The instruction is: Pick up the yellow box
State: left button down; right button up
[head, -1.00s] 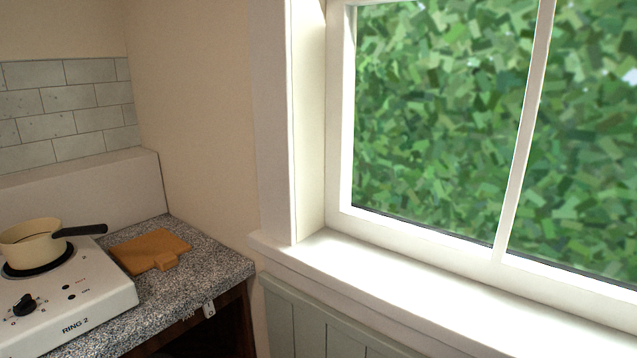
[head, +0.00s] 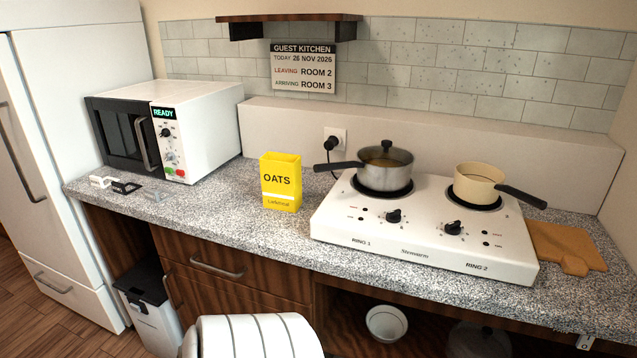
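The yellow box (head: 281,184), labelled OATS, stands upright on the speckled countertop (head: 240,226). It is between the microwave and the two-ring hob, a little left of the hob, with clear counter in front of it. Neither of my grippers shows in the head view, so their state is hidden.
The microwave (head: 205,130) stands left of the box. The hob (head: 425,235) carries a lidded steel pot (head: 385,172) and a cream pan (head: 478,186), their handles sticking out. A striped rounded object (head: 255,338) is at the bottom front.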

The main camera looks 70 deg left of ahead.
aim_at(281, 173)
jog(key=u, duration=2.5)
